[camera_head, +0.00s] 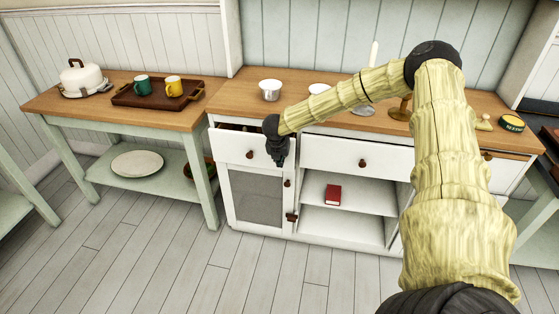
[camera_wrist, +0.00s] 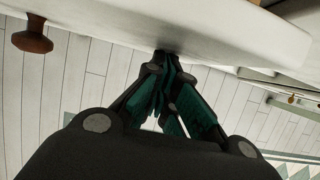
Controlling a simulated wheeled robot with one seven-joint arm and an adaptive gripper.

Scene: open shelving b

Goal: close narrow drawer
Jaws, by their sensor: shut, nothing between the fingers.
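The narrow drawer (camera_head: 230,145) is at the upper left of the white cabinet, with a round wooden knob (camera_head: 250,154). It stands partly pulled out, with a dark gap showing above its front. My gripper (camera_head: 279,158) is shut and empty, fingers pointing down, at the right end of this drawer front. In the wrist view, the shut fingertips (camera_wrist: 165,62) reach to the white drawer front (camera_wrist: 215,28); I cannot tell whether they touch it. The knob (camera_wrist: 33,38) shows left of the fingers there.
A wide drawer (camera_head: 330,152) to the right looks shut. Below are a glass-panelled door (camera_head: 256,195) and open shelves with a red book (camera_head: 333,194). A side table (camera_head: 60,102) stands left. The floor (camera_head: 190,270) in front is clear.

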